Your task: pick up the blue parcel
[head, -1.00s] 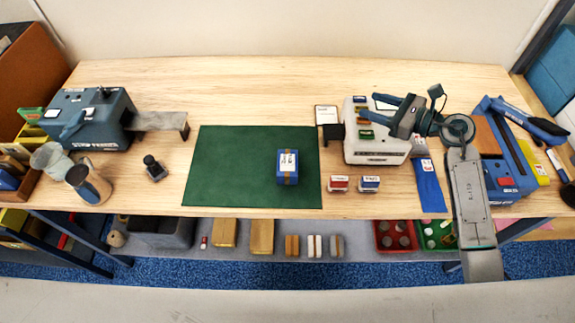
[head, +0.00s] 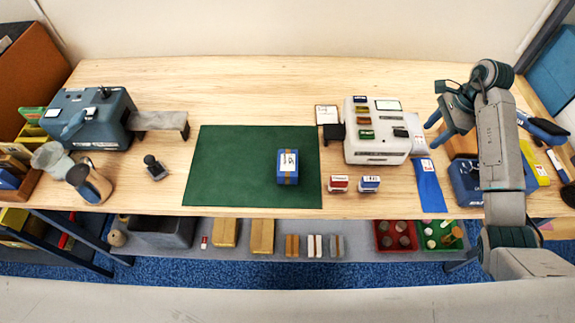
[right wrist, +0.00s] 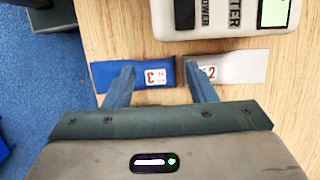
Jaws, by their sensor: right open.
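The blue parcel (head: 286,172), a box with a white label and a tan strap, sits upright on the right part of the green mat (head: 235,165) in the head view. My right gripper (head: 437,127) is well to the right of it, beyond the white label printer, open and empty. In the right wrist view the open gripper (right wrist: 158,67) hangs over a flat blue sleeve (right wrist: 132,77) and a flat grey sleeve (right wrist: 228,68); the parcel is not in that view. My left gripper is not in view.
The white printer (head: 376,150) stands between parcel and right gripper. Two small boxes, red-white (head: 339,184) and blue-white (head: 369,183), lie right of the mat. A dark machine (head: 90,118) and two jugs stand at the left. The mat's left part is clear.

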